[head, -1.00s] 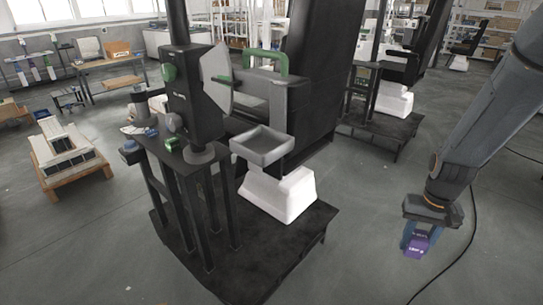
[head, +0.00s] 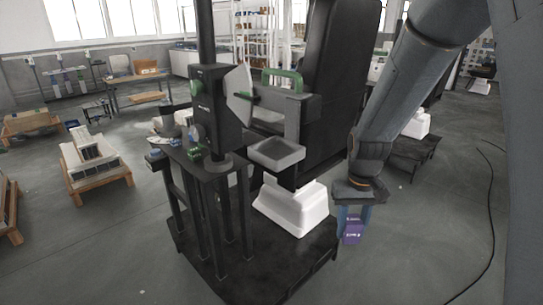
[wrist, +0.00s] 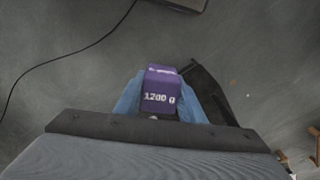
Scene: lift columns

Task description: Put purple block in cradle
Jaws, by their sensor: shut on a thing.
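The purple block (head: 353,232) hangs from my gripper (head: 355,217), just right of the lift column's black base. It also shows in the wrist view (wrist: 160,92), between two blue fingers, with "1200 g" written on it. My gripper is shut on it, well above the floor. The cradle appears to be the grey open-topped tray (head: 277,152) on the lift column's arm, to the left of and higher than the block. The tray looks empty from here.
A small green block (head: 195,152) sits on the black stand. Open floor (head: 420,230) lies to the right.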

